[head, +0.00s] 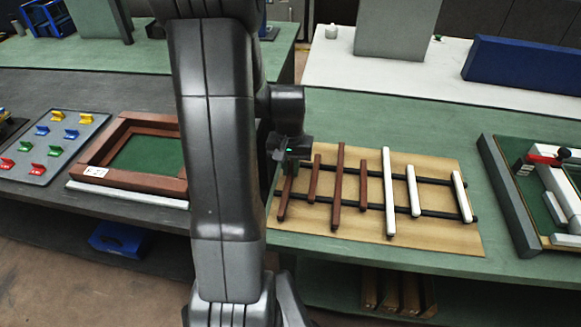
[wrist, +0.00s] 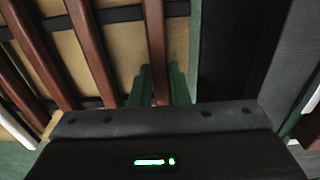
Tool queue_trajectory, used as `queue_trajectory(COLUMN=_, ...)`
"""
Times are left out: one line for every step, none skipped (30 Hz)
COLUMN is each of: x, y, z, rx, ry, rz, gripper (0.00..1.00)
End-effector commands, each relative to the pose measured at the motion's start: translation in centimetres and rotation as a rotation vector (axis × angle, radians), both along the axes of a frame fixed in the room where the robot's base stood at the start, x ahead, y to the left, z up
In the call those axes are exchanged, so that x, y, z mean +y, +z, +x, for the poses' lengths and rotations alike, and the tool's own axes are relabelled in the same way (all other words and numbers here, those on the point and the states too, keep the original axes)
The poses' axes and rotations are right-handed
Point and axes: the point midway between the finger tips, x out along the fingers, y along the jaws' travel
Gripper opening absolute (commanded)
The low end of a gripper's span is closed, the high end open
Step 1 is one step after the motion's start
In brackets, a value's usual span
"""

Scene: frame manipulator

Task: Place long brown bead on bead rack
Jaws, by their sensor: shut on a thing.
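The bead rack (head: 437,240) is a tan board with two black rails on the green table. My gripper (head: 291,158) is over its left end and shut on a brown bead (head: 284,200), the leftmost in the head view. In the wrist view this bead (wrist: 155,40) runs between the green fingertips (wrist: 165,85). The held bead lies across the rails' left ends; I cannot tell whether it rests on them or is just above. Its far end is hidden by my gripper. Other brown beads (head: 338,190) and white beads (head: 388,190) lie across the rails to its right.
A brown wooden frame with a green middle (head: 128,180) and a grey board of coloured clips (head: 50,145) are on the left table. A grey-edged tray with a red-handled clamp (head: 545,160) stands right of the rack. A gap separates the tables.

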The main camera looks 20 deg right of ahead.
Motion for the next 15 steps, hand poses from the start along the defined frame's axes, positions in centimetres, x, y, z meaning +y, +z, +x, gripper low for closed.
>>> queue_trajectory(x=0.13, y=-0.30, z=-0.22, rx=0.007, ry=-0.001, rz=0.004, gripper=0.21)
queue_trajectory(x=0.13, y=-0.31, z=-0.22, rx=0.007, ry=-0.001, rz=0.004, gripper=0.27)
queue_trajectory(x=0.13, y=-0.30, z=-0.21, rx=0.007, ry=-0.001, rz=0.004, gripper=0.35)
queue_trajectory(x=0.12, y=-0.29, z=-0.20, rx=0.007, ry=-0.001, rz=0.004, gripper=0.37)
queue_trajectory(x=0.12, y=-0.27, z=-0.20, rx=0.006, ry=-0.001, rz=0.004, gripper=0.37)
queue_trajectory(x=0.11, y=-0.25, z=-0.18, rx=0.006, ry=-0.001, rz=0.004, gripper=0.37)
queue_trajectory(x=0.10, y=-0.24, z=-0.17, rx=0.006, ry=-0.001, rz=0.004, gripper=0.37)
queue_trajectory(x=0.10, y=-0.23, z=-0.17, rx=0.005, ry=-0.001, rz=0.003, gripper=0.37)
queue_trajectory(x=0.10, y=-0.22, z=-0.16, rx=0.005, ry=-0.001, rz=0.003, gripper=0.37)
queue_trajectory(x=0.09, y=-0.21, z=-0.15, rx=0.005, ry=-0.001, rz=0.003, gripper=0.37)
queue_trajectory(x=0.09, y=-0.19, z=-0.14, rx=0.005, ry=-0.001, rz=0.003, gripper=0.37)
queue_trajectory(x=0.08, y=-0.12, z=-0.14, rx=0.004, ry=-0.001, rz=0.003, gripper=0.37)
queue_trajectory(x=0.07, y=-0.01, z=-0.12, rx=0.003, ry=-0.001, rz=0.002, gripper=0.37)
queue_trajectory(x=0.07, y=0.16, z=-0.09, rx=0.003, ry=-0.001, rz=0.002, gripper=0.37)
queue_trajectory(x=0.05, y=0.48, z=-0.05, rx=0.001, ry=-0.001, rz=0.002, gripper=0.37)
